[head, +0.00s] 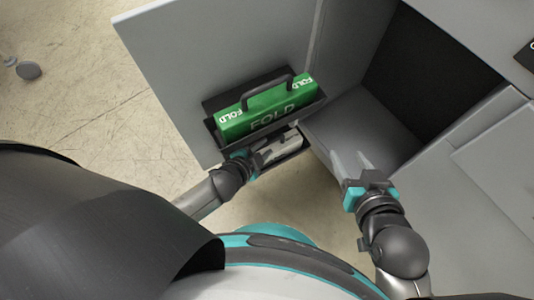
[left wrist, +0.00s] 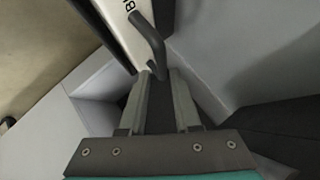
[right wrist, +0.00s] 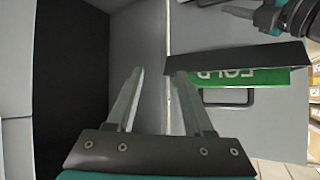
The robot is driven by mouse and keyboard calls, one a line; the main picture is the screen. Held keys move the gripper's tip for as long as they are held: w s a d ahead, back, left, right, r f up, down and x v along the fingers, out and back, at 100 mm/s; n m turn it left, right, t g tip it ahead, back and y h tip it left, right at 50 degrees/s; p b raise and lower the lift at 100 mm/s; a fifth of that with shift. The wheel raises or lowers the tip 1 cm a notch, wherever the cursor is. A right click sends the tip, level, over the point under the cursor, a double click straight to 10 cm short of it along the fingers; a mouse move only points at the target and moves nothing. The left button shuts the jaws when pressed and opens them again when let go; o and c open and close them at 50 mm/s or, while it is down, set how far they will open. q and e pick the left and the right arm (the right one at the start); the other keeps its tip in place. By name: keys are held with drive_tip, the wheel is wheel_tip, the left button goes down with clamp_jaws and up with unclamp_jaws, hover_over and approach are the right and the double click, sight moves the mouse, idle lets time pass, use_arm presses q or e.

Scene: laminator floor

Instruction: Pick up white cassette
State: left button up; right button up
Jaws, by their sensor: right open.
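The white cassette (head: 284,148) sits in a low black holder on the open cabinet door, below the green cassette, and shows only in part. In the left wrist view, the white cassette (left wrist: 121,30) has black lettering and a dark handle (left wrist: 148,38). My left gripper (head: 262,158) is at this cassette. In its wrist view, the end of the handle lies at the fingertips (left wrist: 159,76); I cannot tell whether they grip it. My right gripper (head: 349,166) is open and empty in front of the cabinet opening, apart from the cassettes.
A green cassette (head: 266,106) marked FOLD, with a dark handle, stands in a black holder above the white one. The open grey door (head: 190,60) backs both holders. The cabinet's dark interior (head: 425,60) opens at the right. Bare floor (head: 80,90) lies left.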

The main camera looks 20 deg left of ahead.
sight(267, 145)
use_arm(q)
drive_tip(key=shift+a+b+x, duration=0.2)
drive_tip(key=shift+b+x, duration=0.45)
drive_tip(key=shift+x, duration=0.4)
drive_tip(key=shift+w+d+f+b, duration=0.15)
drive_tip(key=shift+w+f+b, duration=0.25)
drive_tip(key=shift+w+f, duration=0.1)
drive_tip(key=shift+w+d+f+b, duration=0.1)
drive_tip(key=shift+w+f+b, duration=0.1)
drive_tip(key=shift+w+b, duration=0.15)
use_arm(e)
drive_tip(key=shift+s+a+r+m+t+y, duration=0.1)
drive_tip(key=shift+a+r+t+y, duration=0.35)
drive_tip(key=shift+a+t, duration=0.3)
drive_tip(key=shift+s+a+r+m+t+y, duration=0.1)
drive_tip(key=shift+a+r+t+y, duration=0.35)
drive_tip(key=shift+t, duration=0.55)
drive_tip(key=shift+s+a+r+m+t+y, duration=0.1)
drive_tip(key=shift+a+r+t+y, duration=0.2)
drive_tip(key=shift+a+r+t, duration=0.35)
drive_tip(key=shift+a+f, duration=0.1)
drive_tip(key=shift+f, duration=0.05)
use_arm(q)
clamp_jaws()
drive_tip(key=shift+w, duration=0.1)
